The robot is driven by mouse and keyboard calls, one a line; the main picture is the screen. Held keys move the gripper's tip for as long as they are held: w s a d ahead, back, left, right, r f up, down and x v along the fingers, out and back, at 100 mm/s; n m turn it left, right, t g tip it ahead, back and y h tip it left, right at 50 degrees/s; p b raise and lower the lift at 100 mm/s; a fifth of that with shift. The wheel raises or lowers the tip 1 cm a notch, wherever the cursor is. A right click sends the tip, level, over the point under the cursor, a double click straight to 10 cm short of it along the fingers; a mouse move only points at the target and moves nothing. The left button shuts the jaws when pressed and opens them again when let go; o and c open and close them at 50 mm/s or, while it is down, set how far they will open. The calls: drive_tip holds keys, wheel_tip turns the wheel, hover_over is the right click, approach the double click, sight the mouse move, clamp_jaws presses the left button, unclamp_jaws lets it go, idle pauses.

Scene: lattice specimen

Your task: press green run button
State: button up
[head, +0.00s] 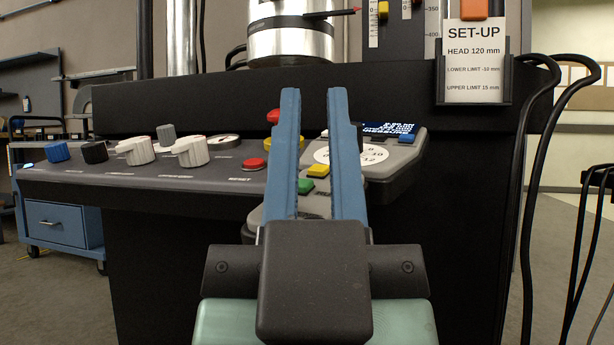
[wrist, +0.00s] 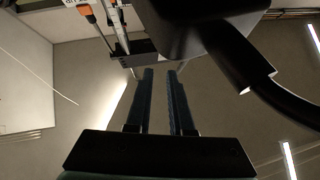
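The green button (head: 306,186) is small and sits on a grey control unit (head: 403,165) at the front of the black machine. It shows between the two blue fingers of my gripper (head: 313,95), close beside the left finger in the picture. The fingers are apart, with nothing held between them, and point forward and up over the control unit. Touch between gripper and button cannot be told. In the wrist view, my gripper (wrist: 160,75) also shows a gap between its fingers; the green button is not visible there.
A yellow button (head: 318,170) is next to the green one. A red button (head: 254,164), a red mushroom button (head: 273,116) and several knobs (head: 138,150) lie left. A display (head: 388,130), SET-UP card (head: 476,60) and black cables (head: 540,130) are right.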

clamp_jaws()
idle(1.3)
